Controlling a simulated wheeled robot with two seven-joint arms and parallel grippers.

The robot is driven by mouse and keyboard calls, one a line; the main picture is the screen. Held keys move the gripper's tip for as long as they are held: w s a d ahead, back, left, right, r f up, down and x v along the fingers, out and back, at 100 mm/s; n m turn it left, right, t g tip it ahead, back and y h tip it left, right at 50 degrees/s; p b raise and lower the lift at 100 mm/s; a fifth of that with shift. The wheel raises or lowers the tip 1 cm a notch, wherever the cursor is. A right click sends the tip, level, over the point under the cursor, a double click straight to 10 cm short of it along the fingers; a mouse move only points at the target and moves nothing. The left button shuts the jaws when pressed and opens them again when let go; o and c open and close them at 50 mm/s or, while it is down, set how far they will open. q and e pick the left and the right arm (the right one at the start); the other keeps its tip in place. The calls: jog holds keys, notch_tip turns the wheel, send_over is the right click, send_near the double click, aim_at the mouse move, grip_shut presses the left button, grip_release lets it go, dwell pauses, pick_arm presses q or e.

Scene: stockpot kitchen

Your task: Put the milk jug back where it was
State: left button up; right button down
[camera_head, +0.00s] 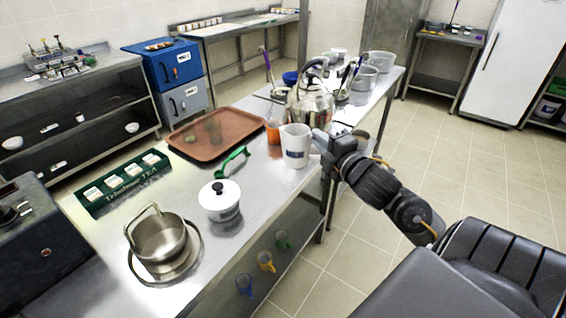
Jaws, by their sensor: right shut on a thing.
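The milk jug (295,146) is a white jug with a dark label, upright at the right edge of the steel table (255,207). My right gripper (318,143) reaches it from the right and is shut on its right side, where the handle would be. The fingertips are small and partly hidden by the wrist. I cannot tell whether the jug's base touches the table. My left gripper is not in view.
An orange cup (273,131) and a big kettle (311,103) stand close behind the jug. A brown tray (217,134), green-handled tool (232,161), white lidded pot (219,201), steel pot (157,238) and green tea box (124,184) occupy the table. Bare steel lies in front of the jug.

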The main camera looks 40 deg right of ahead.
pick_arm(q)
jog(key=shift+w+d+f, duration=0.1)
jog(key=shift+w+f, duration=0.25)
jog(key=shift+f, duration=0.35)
pick_arm(e)
jog(key=w+f, duration=0.4)
jog(key=w+d+f, duration=0.1)
jog(key=w+f, duration=0.3)
jog(key=w, duration=0.1)
jog(key=w+d+f, duration=0.1)
jog(key=w+f, duration=0.3)
jog(key=shift+w+f, duration=0.15)
jog(key=shift+f, duration=0.1)
jog(key=shift+f, duration=0.2)
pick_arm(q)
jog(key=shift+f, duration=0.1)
pick_arm(e)
jog(key=c, duration=1.4)
grip_release()
jog(key=shift+c, duration=0.2)
